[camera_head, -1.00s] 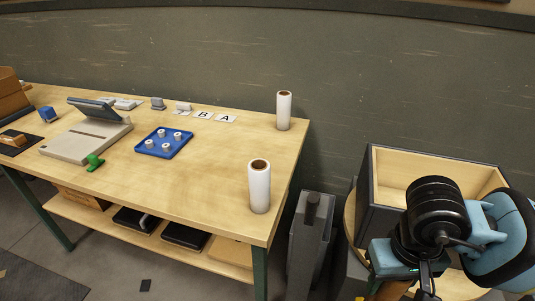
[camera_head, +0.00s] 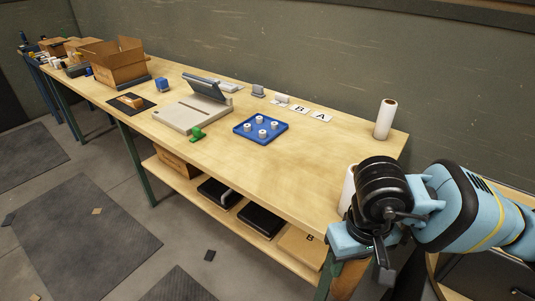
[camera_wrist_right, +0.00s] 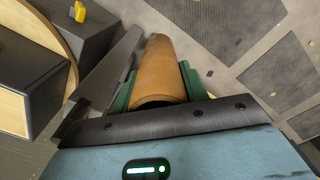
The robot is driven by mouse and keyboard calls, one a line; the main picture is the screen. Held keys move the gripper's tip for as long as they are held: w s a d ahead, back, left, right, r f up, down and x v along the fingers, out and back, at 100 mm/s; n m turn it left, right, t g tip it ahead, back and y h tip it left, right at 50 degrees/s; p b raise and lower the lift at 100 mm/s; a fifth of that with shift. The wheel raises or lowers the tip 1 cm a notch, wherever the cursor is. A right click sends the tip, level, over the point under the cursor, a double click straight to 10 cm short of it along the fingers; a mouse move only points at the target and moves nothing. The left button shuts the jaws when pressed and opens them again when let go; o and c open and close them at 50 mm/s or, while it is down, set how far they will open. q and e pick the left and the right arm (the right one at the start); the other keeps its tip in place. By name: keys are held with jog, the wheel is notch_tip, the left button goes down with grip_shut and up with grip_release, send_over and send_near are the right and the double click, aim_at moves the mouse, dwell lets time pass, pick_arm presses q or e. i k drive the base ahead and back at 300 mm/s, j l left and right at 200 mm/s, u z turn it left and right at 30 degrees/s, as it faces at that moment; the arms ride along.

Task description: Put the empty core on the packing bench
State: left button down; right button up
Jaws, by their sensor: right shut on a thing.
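My right gripper (camera_wrist_right: 158,92) is shut around a plain brown cardboard tube, the empty core (camera_wrist_right: 160,62), with a green finger on either side of it. In the head view the right wrist is at the near right corner of the wooden packing bench (camera_head: 315,160); only a bit of the brown core (camera_head: 349,276) shows below it, beside the bench end. The bench top carries a white roll (camera_head: 385,119) at the back right corner. A second white roll (camera_head: 347,188) is partly hidden behind my wrist. My left gripper is not in view.
A blue tray (camera_head: 260,127) with small white pieces, a beige device (camera_head: 192,112), a green item (camera_head: 197,134) and an open cardboard box (camera_head: 115,66) stand on the bench. Cards A and B lie near the back. The bench top right of the tray is clear.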

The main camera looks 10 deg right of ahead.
aim_at(286, 157)
jog(key=i, duration=1.4)
